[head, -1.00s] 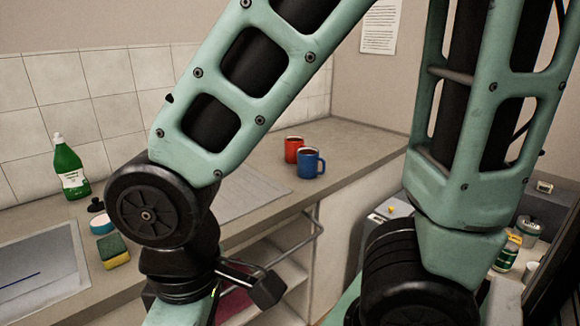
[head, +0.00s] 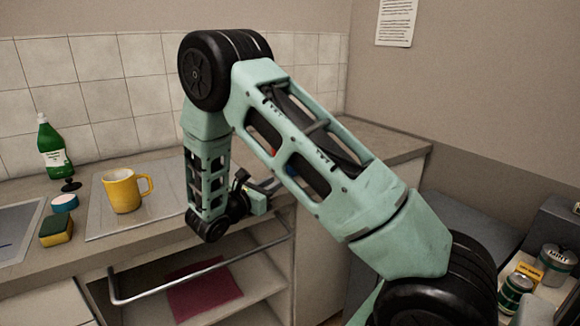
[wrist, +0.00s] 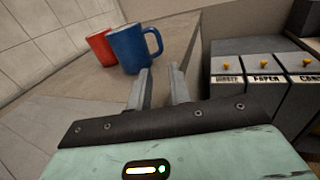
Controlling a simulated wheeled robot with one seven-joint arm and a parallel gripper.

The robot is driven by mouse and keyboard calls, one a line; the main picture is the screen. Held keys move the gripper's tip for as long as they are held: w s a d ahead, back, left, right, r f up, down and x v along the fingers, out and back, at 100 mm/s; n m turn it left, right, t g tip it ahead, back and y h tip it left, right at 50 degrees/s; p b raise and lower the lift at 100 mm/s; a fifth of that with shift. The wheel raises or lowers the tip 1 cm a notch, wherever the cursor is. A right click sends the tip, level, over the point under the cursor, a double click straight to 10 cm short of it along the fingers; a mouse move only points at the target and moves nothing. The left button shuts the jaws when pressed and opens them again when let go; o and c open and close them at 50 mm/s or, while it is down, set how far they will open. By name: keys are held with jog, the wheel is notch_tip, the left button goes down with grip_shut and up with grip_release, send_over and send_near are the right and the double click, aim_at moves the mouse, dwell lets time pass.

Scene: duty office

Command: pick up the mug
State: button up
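Three mugs show. A yellow mug (head: 122,192) stands upright on the drainboard (head: 105,222) in the head view. A blue mug (wrist: 130,48) and a red mug (wrist: 101,47) stand close together on the counter in the wrist view, the blue one overlapping the red. My gripper is partly hidden in the head view (head: 262,189).
A green bottle (head: 53,150), a blue-and-white round item (head: 64,203) and a sponge (head: 56,231) stand at left. A rail (head: 200,272) runs along the counter's front above open shelves. Labelled bins (wrist: 262,78) stand right of my gripper. Tins (head: 553,265) sit far right.

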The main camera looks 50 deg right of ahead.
jog(key=d, duration=0.4)
jog(key=w+d+p, duration=0.1)
jog(key=d, duration=0.3)
jog(key=d+p, duration=0.1)
jog(key=d, duration=0.3)
jog(key=shift+w, duration=0.2)
jog(key=d, duration=0.2)
jog(key=d+p, duration=0.1)
jog(key=d, duration=0.1)
jog(key=shift+w+r, duration=0.1)
jog(key=shift+w, duration=0.1)
jog(key=shift+w+d+p, duration=0.1)
jog(key=shift+d+p, duration=0.2)
jog(key=shift+d, duration=0.2)
grip_shut()
